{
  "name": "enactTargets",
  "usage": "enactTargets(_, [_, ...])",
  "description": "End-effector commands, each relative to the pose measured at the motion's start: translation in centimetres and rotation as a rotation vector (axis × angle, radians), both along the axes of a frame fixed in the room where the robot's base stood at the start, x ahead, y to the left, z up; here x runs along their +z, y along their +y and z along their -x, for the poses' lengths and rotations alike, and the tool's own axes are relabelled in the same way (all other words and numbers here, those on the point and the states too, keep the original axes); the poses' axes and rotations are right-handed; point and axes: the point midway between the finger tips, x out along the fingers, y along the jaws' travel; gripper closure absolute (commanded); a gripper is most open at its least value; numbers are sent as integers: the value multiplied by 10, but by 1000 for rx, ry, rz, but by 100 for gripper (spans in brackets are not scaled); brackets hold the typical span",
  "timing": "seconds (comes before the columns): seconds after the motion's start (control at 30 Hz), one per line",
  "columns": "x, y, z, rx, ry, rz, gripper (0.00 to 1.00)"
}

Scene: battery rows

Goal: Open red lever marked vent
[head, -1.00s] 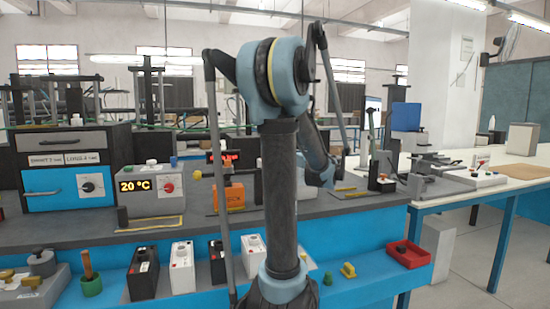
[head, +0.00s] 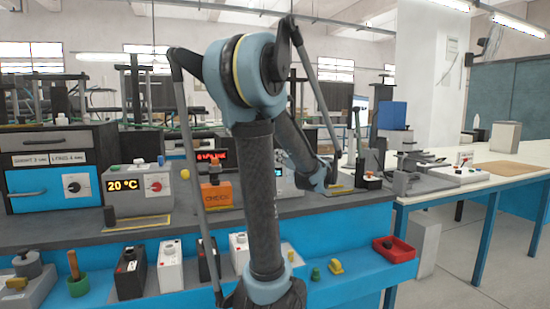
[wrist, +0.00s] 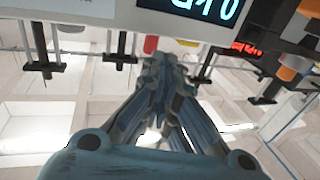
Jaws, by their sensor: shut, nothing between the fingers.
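No label reading vent can be made out, so I cannot tell which red part is the lever. In the wrist view, a small red piece (wrist: 151,44) shows beyond my fingertips, below a white instrument with a blue-lit display (wrist: 205,8). My gripper (wrist: 163,62) is shut and empty, apart from that instrument as far as I can see. A small red part (head: 465,156) stands at a white panel unit (head: 460,174) on the right table.
On the bench are a 20 °C unit (head: 138,189) with a red knob, an orange box (head: 217,195) and a red-lit display (head: 211,156). Batteries (head: 170,268) and a red tray (head: 393,249) sit on the lower blue shelf. The floor at right is clear.

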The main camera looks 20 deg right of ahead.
Motion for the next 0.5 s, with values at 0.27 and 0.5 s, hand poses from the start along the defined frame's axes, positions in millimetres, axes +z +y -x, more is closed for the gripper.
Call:
enactTargets(0.27, [-1, -12, 41, -7, 0, 1, 100])
enactTargets(0.5, [-2, -16, 64, -5, 0, 1, 100])
